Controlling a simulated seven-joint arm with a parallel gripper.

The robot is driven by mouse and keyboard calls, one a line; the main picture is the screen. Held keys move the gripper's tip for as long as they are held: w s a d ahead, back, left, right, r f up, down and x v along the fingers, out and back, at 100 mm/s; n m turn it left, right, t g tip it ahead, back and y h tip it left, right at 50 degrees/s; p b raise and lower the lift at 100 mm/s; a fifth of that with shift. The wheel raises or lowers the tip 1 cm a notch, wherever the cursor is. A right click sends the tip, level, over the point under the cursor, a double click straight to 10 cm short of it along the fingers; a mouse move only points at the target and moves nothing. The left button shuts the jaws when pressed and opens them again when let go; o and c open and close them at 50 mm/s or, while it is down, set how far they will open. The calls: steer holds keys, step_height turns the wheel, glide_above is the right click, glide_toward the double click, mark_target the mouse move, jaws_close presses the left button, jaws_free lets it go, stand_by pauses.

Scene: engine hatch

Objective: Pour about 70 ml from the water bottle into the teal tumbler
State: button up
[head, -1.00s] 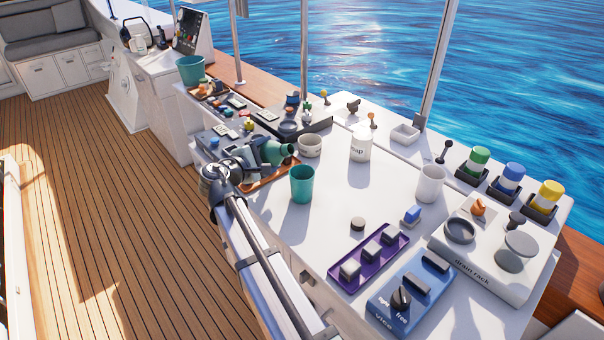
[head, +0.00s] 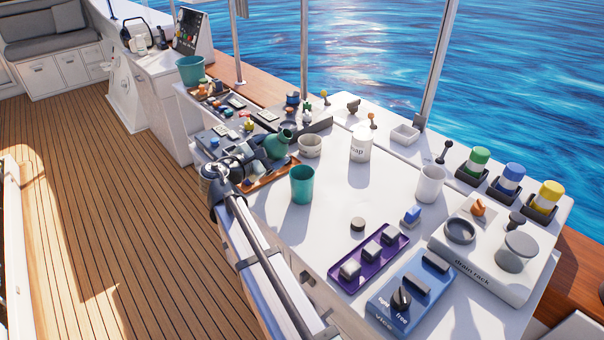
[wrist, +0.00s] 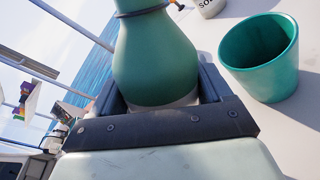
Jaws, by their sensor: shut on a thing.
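The green water bottle (head: 276,147) is in my gripper (head: 256,163), tilted, with its mouth up and to the right. In the wrist view the bottle (wrist: 155,60) sits between the two dark fingers of my gripper (wrist: 162,98), which are shut on it. The teal tumbler (head: 303,186) stands upright on the white counter, to the right of and nearer than the bottle, apart from it. The tumbler also shows in the wrist view (wrist: 262,68). No stream of water is visible, and the water level in the tumbler cannot be told.
An orange-brown tray (head: 262,182) lies below the bottle. A cream bowl (head: 310,146), a white soap canister (head: 361,146) and a white cup (head: 430,184) stand behind and right of the tumbler. A purple tray (head: 345,273) is at the front.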

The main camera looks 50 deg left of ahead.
mark_target(269, 159)
steer(key=shift+s+a+f+n, duration=0.1)
steer(key=shift+a+f+n, duration=0.15)
steer(key=shift+f+n, duration=0.4)
steer(key=n, duration=0.1)
steer(key=n+t, duration=0.1)
steer(key=n, duration=0.1)
steer(key=shift+a+f+n+t+h, duration=0.1)
steer(key=shift+a+n+t+h, duration=0.15)
steer(key=shift+t+h, duration=0.05)
steer(key=shift+s+f+n, duration=0.1)
steer(key=shift+f+n, duration=0.75)
steer(key=shift+n, duration=0.05)
